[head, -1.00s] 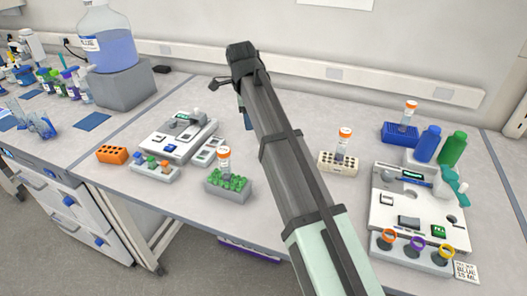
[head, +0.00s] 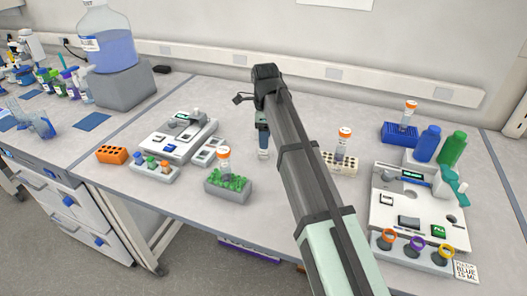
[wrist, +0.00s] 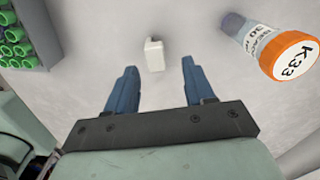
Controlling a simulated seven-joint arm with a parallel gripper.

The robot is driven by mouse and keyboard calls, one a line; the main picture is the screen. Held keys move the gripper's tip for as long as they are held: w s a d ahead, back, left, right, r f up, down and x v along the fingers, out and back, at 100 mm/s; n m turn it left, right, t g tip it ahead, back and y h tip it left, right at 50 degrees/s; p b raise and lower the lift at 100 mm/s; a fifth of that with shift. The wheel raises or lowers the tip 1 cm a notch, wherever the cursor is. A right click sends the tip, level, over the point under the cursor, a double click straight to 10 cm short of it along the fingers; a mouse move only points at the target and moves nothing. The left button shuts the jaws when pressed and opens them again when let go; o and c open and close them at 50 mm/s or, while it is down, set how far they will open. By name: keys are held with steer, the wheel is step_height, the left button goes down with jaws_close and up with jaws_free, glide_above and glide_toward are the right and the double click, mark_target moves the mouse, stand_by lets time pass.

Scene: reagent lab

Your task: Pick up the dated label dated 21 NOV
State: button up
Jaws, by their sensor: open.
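My gripper (wrist: 155,88) is open in the wrist view, with two blue fingers apart and nothing between them. A small white piece (wrist: 153,54) lies on the bench just beyond the fingertips, roughly centred on the gap. No date shows on it, so I cannot tell whether it is the 21 NOV label. In the head view my gripper (head: 262,140) points down over the bench, between the green rack and the cream rack, and my arm hides part of that area. No date reading 21 NOV is legible in either view.
An orange-capped tube marked K33 (wrist: 283,52) stands close on the right in the wrist view; a green rack (wrist: 17,46) is at upper left. The head view shows a cream rack (head: 336,168), a grey-white device (head: 178,140) and a larger white station (head: 398,213).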

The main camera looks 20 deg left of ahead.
mark_target(263, 151)
steer(key=shift+s+a+f, duration=0.1)
steer(key=shift+s+f, duration=0.05)
steer(key=shift+f, duration=1.2)
steer(key=shift+s+a+f, duration=0.1)
steer(key=shift+s+f, duration=0.05)
steer(key=shift+f, duration=1.15)
jaws_close()
steer(key=shift+r, duration=0.1)
